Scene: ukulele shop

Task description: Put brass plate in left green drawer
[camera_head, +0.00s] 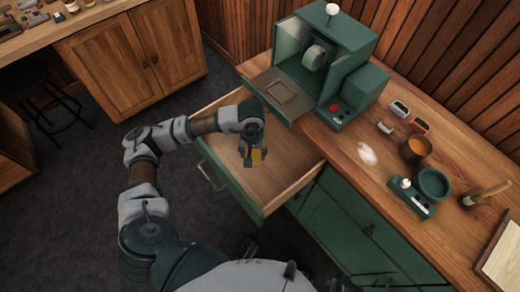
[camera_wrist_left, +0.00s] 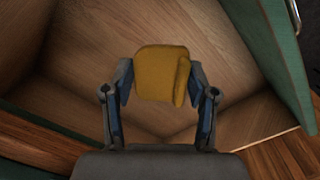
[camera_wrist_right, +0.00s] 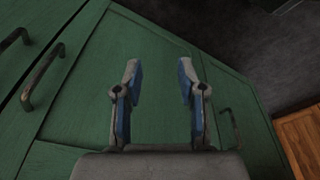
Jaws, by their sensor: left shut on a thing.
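The left green drawer (camera_head: 295,168) is pulled open, with a bare wooden inside. My left gripper (camera_head: 252,158) is over the drawer, pointing down into it. It is shut on the yellow brass plate (camera_head: 257,155), which also shows between the fingers in the left wrist view (camera_wrist_left: 160,74). The plate is above the drawer floor (camera_wrist_left: 175,35); the exact gap is hard to tell. My right gripper (camera_wrist_right: 158,80) is open and empty in front of green cabinet doors (camera_wrist_right: 155,50). It is not clearly visible in the head view.
A green machine (camera_head: 325,60) stands on the wooden counter (camera_head: 345,135) behind the drawer. An orange-filled cup (camera_head: 416,149), a green bowl device (camera_head: 430,186) and small items sit further right. A wooden cabinet (camera_head: 130,60) and a dark stool (camera_head: 30,85) are at the left.

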